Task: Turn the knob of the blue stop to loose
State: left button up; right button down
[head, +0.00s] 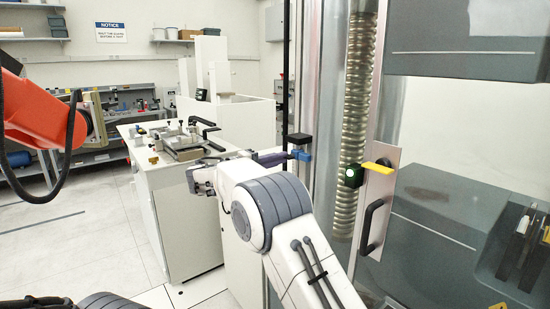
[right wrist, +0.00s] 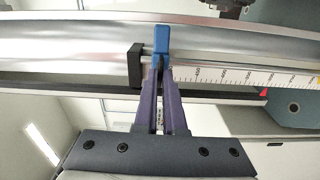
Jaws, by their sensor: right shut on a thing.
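The blue stop (head: 301,155) sits on the upright rail at the left edge of the tall machine. In the right wrist view the blue stop (right wrist: 161,40) is at the top centre, just beyond my fingertips. My right gripper (head: 284,157) reaches it from the left in the head view. Its purple fingers (right wrist: 159,72) are closed together at the near end of the blue stop, shut on its knob. The knob is mostly hidden between the fingertips, so its turn angle does not show. My left gripper is not in view.
A black stop (right wrist: 135,65) sits close beside the blue one, above it in the head view (head: 299,138). A printed scale (right wrist: 240,76) runs along the rail. A black door handle (head: 371,226) and yellow latch (head: 379,168) are to the right. A white bench (head: 180,185) stands left.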

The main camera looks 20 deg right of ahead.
jog(key=shift+s+d, duration=0.1)
jog(key=shift+d, duration=0.2)
jog(key=c, duration=1)
grip_release()
jog(key=shift+d, duration=0.15)
jog(key=b+v, duration=0.2)
jog(key=v, duration=0.9)
jog(key=shift+n, duration=0.3)
